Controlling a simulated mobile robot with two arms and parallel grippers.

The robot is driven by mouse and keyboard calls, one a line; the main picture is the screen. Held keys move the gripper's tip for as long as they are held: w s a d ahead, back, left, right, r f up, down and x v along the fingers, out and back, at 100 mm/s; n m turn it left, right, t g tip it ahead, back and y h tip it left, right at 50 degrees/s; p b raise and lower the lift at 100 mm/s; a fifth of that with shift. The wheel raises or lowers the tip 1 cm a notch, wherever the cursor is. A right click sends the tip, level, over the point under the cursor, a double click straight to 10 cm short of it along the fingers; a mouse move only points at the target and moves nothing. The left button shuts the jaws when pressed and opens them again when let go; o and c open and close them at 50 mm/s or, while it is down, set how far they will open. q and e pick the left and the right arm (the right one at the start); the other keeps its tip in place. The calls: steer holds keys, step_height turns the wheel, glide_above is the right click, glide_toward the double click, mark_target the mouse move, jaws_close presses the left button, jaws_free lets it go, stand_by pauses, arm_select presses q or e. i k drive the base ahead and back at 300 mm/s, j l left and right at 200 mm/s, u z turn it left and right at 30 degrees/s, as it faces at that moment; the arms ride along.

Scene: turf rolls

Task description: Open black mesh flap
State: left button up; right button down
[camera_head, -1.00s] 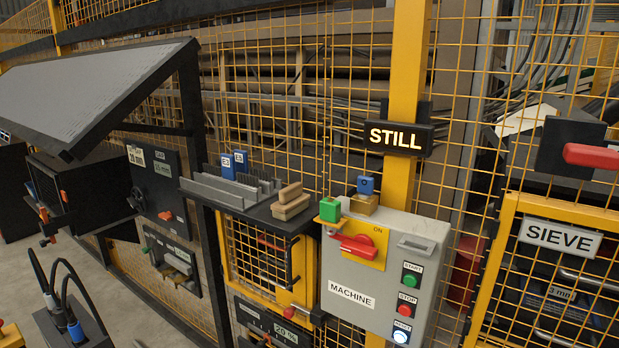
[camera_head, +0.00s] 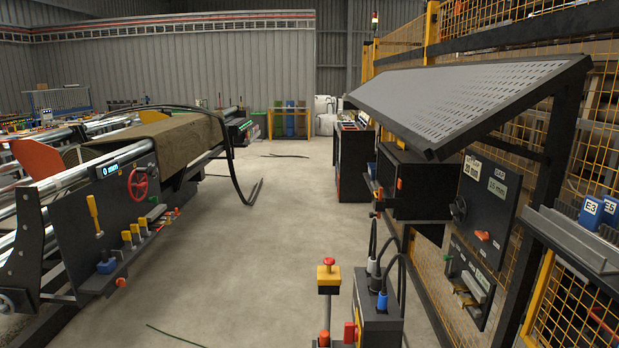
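Neither of my grippers shows in the head view. I cannot pick out a black mesh flap for certain. A grey perforated panel with a dark frame (camera_head: 470,100) slopes out from the yellow mesh fence (camera_head: 603,130) at the upper right. A yellow-framed mesh section (camera_head: 537,295) is cut off at the lower right edge, with a shelf holding blue blocks marked E3 and E5 (camera_head: 592,211) above it. Whether that section is open or shut cannot be told.
A roller machine (camera_head: 75,225) with a red handwheel (camera_head: 138,183) and a brown turf roll stands left. A yellow post box with a red button (camera_head: 328,276) and a dark cabled box (camera_head: 378,325) stand low in front. The concrete floor (camera_head: 270,215) between is mostly clear.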

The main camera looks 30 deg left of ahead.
mark_target(397, 182)
steer(key=u, duration=0.55)
steer(key=i+j+u, duration=0.3)
steer(key=j, duration=0.25)
steer(key=i+j+u, duration=0.3)
steer(key=j+u, duration=0.15)
steer(key=i+j+u, duration=0.35)
steer(key=u, duration=0.15)
steer(key=i+j+u, duration=0.15)
steer(key=i+u, duration=0.3)
steer(key=i+j+z, duration=0.1)
steer(key=i, duration=0.45)
steer(key=i+j+z, duration=0.1)
steer(key=i, duration=0.45)
steer(key=i+l+z, duration=0.15)
steer(key=i+z, duration=1)
steer(key=i+j+z, duration=0.1)
steer(key=i+z, duration=0.25)
steer(key=i+l+z, duration=0.1)
steer(key=i+z, duration=0.2)
steer(key=i, duration=0.5)
steer(key=i+j+z, duration=0.1)
steer(key=i+z, duration=0.2)
steer(key=i, duration=0.55)
